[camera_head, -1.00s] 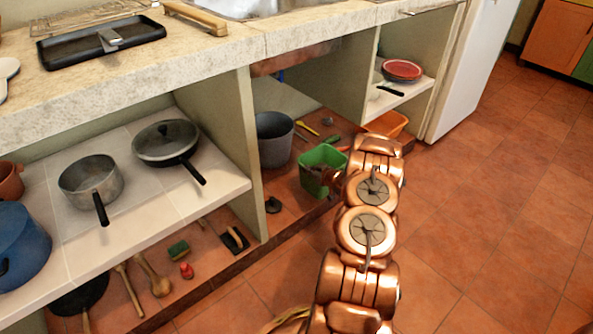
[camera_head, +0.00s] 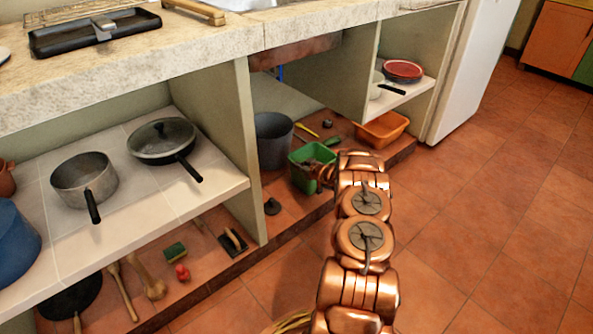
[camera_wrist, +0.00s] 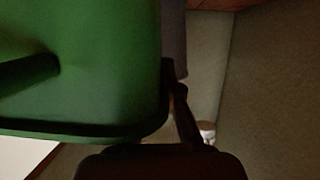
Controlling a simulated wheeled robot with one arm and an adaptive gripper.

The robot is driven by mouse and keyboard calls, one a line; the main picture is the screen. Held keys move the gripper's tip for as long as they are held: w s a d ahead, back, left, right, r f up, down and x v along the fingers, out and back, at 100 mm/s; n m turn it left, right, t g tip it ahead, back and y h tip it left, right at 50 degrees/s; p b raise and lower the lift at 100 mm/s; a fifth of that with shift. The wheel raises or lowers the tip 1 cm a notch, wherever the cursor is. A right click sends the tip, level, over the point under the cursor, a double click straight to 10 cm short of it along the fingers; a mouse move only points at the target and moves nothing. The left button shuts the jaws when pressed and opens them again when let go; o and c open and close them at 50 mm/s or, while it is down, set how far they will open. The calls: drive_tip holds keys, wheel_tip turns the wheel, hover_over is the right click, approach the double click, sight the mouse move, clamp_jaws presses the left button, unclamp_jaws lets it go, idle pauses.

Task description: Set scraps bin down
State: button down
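The scraps bin appears to be the green bin (camera_head: 308,172), in the lower bay under the sink in the head view. It looks upright, with dark contents inside. My gripper (camera_head: 326,176) is at its right side, partly hidden by my wrist, and seems closed on the bin's wall. In the wrist view the bin (camera_wrist: 90,70) fills the upper left, close to the camera, and a dark finger shows beside its edge. The fingertips are too dark to see fully. Whether the bin's base touches the shelf floor is hidden.
A grey bucket (camera_head: 273,140) stands just behind and left of the bin. An orange tub (camera_head: 381,130) lies to the right. Open tiled floor lies in front.

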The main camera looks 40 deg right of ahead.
drive_tip(key=shift+f, duration=0.1)
drive_tip(key=c, duration=1.9)
unclamp_jaws()
drive_tip(key=shift+f, duration=0.1)
drive_tip(key=o, duration=0.6)
